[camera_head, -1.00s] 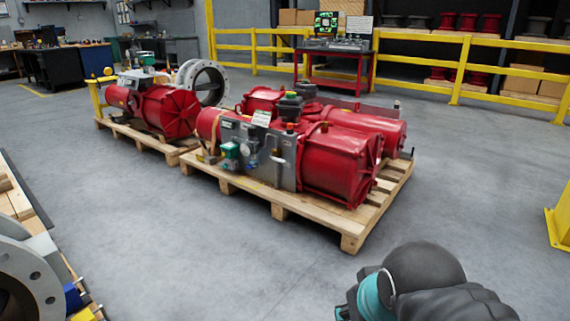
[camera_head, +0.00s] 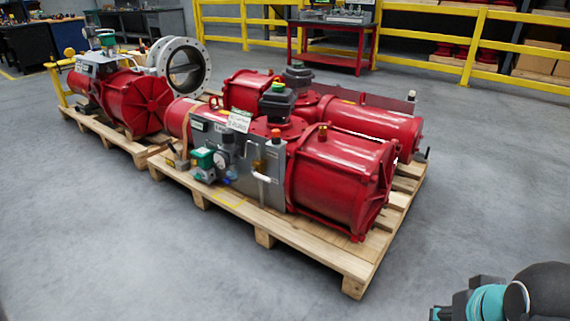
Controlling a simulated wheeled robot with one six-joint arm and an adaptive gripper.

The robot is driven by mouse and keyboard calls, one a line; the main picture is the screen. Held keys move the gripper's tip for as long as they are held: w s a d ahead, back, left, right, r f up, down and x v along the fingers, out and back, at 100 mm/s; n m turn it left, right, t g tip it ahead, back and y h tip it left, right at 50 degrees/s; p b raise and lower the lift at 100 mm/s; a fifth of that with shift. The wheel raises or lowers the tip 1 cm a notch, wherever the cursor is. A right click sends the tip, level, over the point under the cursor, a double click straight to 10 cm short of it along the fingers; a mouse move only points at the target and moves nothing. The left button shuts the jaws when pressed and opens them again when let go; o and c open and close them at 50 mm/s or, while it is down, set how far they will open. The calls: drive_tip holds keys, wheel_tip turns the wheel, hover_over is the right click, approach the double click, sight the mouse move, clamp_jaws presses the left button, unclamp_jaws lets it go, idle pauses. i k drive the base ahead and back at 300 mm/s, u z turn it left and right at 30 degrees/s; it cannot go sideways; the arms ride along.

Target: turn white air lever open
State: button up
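The red valve actuator (camera_head: 335,178) lies on a wooden pallet in the middle of the head view. A grey panel (camera_head: 236,165) is fixed to its front side. On the panel are a white bent lever-like part (camera_head: 262,178), a green and white device (camera_head: 203,160) and a round gauge. I cannot tell for sure that the white part is the air lever. Part of my arm shows at the bottom right, apart from the actuator. My gripper itself is not in view.
The wooden pallet (camera_head: 262,236) sticks out in front of the actuator. A second red actuator (camera_head: 135,102) stands on a pallet at the left, near a grey valve ring (camera_head: 208,65). Yellow railings (camera_head: 472,45) run along the back. The grey floor in front is clear.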

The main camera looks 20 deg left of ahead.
sight(252, 169)
drive_tip(key=u, duration=0.25)
drive_tip(key=i, duration=0.85)
drive_tip(key=u, duration=1.3)
drive_tip(key=i, duration=0.65)
drive_tip(key=u, duration=0.65)
